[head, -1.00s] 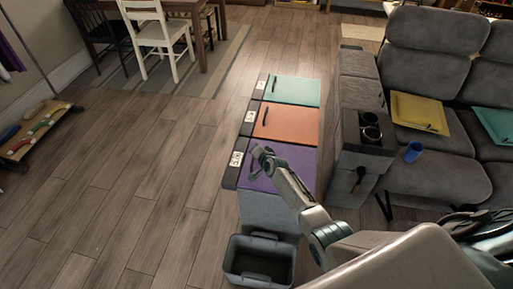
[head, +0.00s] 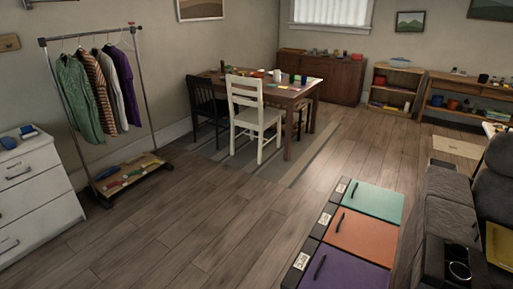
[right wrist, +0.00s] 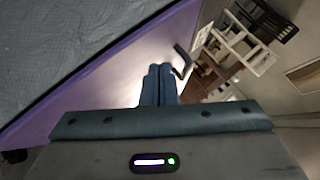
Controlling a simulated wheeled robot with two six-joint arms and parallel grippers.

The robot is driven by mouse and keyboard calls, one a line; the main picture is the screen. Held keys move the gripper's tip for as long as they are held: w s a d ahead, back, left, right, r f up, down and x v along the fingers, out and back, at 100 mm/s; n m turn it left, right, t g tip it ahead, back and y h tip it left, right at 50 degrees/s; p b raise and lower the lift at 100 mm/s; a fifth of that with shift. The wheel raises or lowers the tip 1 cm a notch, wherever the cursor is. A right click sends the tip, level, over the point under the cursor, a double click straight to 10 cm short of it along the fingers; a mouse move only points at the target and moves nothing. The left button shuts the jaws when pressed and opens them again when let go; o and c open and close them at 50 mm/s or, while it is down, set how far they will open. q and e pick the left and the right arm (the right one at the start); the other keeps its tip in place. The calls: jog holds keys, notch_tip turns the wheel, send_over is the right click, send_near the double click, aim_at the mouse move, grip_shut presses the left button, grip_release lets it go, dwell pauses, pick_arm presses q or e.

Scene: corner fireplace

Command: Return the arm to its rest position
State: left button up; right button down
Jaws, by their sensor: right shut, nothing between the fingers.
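My right gripper (right wrist: 159,85) shows in the right wrist view with its two fingers together and nothing between them. A purple lid (right wrist: 110,75) with a dark handle (right wrist: 183,62) lies beyond the fingers; I cannot tell whether they touch it. In the head view no arm or gripper of mine is visible. The purple lid also shows at the bottom edge there (head: 343,273), next to an orange lid (head: 362,237) and a teal lid (head: 373,201). My left gripper is in neither current view.
A grey sofa (head: 447,205) stands right of the lidded bins. A clothes rack (head: 150,100) and white drawers (head: 30,190) are at the left. A table (head: 295,92) with a white chair (head: 254,115) stands farther back. The wooden floor (head: 215,215) between is clear.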

jog(key=s+d+f+n+g, duration=0.1)
jog(key=s+f+n+g, duration=0.2)
jog(key=s+f, duration=1.2)
jog(key=s+d+f+n+g, duration=0.1)
jog(key=s+f, duration=0.3)
jog(key=s, duration=0.9)
jog(key=s+f+n+g+b, duration=0.1)
jog(key=s+f+n+g, duration=0.2)
jog(key=s, duration=0.9)
jog(key=s+d+f+n+g+h, duration=0.1)
jog(key=s+f, duration=0.4)
jog(key=s, duration=0.8)
jog(key=shift+s+d+n+g, duration=0.35)
jog(key=shift+n+g, duration=0.25)
jog(key=shift+n, duration=0.2)
jog(key=shift+w, duration=0.1)
